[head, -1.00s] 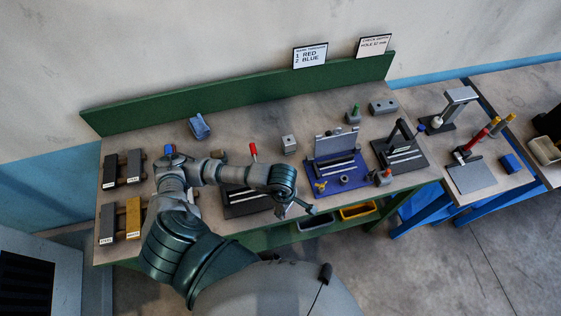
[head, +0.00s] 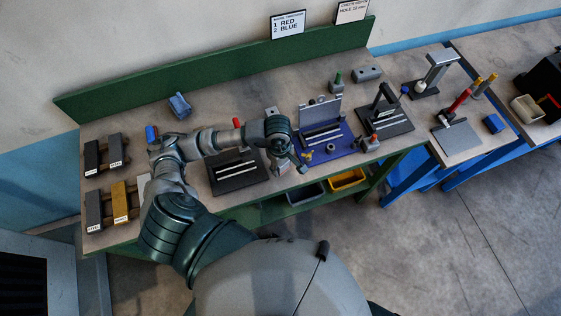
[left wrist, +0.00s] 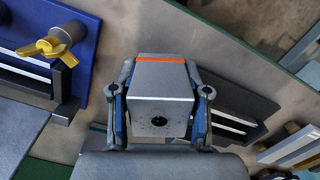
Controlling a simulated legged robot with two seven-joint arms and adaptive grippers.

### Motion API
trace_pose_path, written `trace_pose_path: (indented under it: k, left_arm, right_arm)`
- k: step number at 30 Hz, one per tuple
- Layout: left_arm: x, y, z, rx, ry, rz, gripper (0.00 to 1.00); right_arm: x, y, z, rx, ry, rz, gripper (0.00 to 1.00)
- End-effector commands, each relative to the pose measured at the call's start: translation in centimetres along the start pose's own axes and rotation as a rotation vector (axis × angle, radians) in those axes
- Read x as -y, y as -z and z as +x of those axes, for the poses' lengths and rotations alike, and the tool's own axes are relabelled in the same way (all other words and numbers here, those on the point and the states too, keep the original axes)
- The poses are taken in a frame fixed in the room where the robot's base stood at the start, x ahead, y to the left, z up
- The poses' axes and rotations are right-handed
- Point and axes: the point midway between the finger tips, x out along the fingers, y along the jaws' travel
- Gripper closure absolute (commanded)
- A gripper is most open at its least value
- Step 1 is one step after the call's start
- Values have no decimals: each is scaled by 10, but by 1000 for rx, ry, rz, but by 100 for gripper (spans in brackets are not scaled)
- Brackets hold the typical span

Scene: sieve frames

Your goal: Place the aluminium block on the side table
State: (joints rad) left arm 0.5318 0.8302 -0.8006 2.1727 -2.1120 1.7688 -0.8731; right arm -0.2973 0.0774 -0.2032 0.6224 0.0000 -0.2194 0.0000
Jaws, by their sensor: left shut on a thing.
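My left gripper (left wrist: 158,115) is shut on the aluminium block (left wrist: 160,82), a silver block with an orange stripe along its far edge and a dark round hole in its near face. Blue-lined fingers grip it on both sides in the left wrist view. In the head view my left gripper (head: 288,163) is over the front edge of the green-backed workbench (head: 222,108), beside the blue fixture; the block is hard to make out there. Tables with blue legs stand to the right, the nearer one (head: 470,157) holding gauges and a blue block. My right gripper is not in view.
The blue fixture (head: 342,140) with a yellow wing knob (left wrist: 58,38) is close to my gripper. Black fixtures (head: 385,118) stand on either side. A yellow bin (head: 348,180) sits under the bench edge. Red-topped and yellow-topped posts rise from the nearer blue-legged table.

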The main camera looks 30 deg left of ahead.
Motion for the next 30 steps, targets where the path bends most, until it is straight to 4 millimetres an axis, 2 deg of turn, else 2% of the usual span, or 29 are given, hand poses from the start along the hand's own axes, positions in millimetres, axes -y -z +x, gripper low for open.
trace_pose_path:
  k: [4, 8, 11, 15, 20, 21, 23, 24, 30]
  left_arm:
    - [-14, 17, 1, 3, -3, -3, 100]
    - [-15, 22, 7, 7, -1, -2, 100]
    - [-13, 23, 20, 8, 1, -2, 100]
    - [-15, 23, 36, 6, -2, -2, 100]
    - [-16, 22, 38, 3, -2, -1, 100]
    - [-16, 21, 38, 2, 0, -1, 49]
    - [-16, 20, 38, 1, 0, -1, 34]
    - [-16, 19, 38, 0, 0, -1, 29]
    - [-16, 21, 38, 2, -1, -1, 29]
  right_arm:
    - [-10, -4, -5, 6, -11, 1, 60]
    - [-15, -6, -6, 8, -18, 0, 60]
    - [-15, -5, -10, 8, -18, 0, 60]
    - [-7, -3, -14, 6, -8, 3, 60]
    - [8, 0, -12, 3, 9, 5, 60]
    - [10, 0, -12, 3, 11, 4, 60]
    - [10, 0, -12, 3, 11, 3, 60]
    - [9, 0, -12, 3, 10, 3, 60]
    - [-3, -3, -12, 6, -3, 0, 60]
